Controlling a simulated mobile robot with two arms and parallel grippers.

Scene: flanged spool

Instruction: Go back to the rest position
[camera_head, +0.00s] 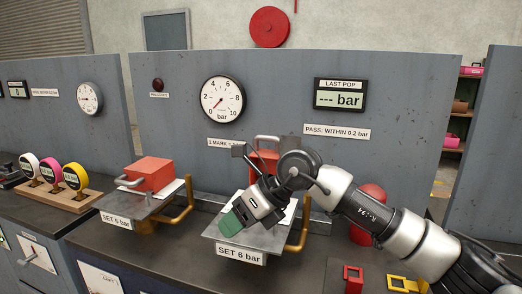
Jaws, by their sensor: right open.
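My right arm comes in from the lower right and reaches over the right-hand stand. Its gripper (234,221) points down and left above the stand's metal plate (222,233), which has a "SET 6 bar" label. A green piece shows at the gripper's tip; I cannot tell whether it is a finger pad or a separate thing. The gap between the fingers is hard to see. A red block (262,160) with a grey handle is behind the arm and partly hidden by it. My left gripper is not in view.
A second stand (130,205) on the left carries a red block (150,174) with a handle. Several small gauges (52,168) stand in a wooden rack. A red dome (372,195) is behind my arm. Red (352,286) and yellow (405,285) frames lie at the front.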

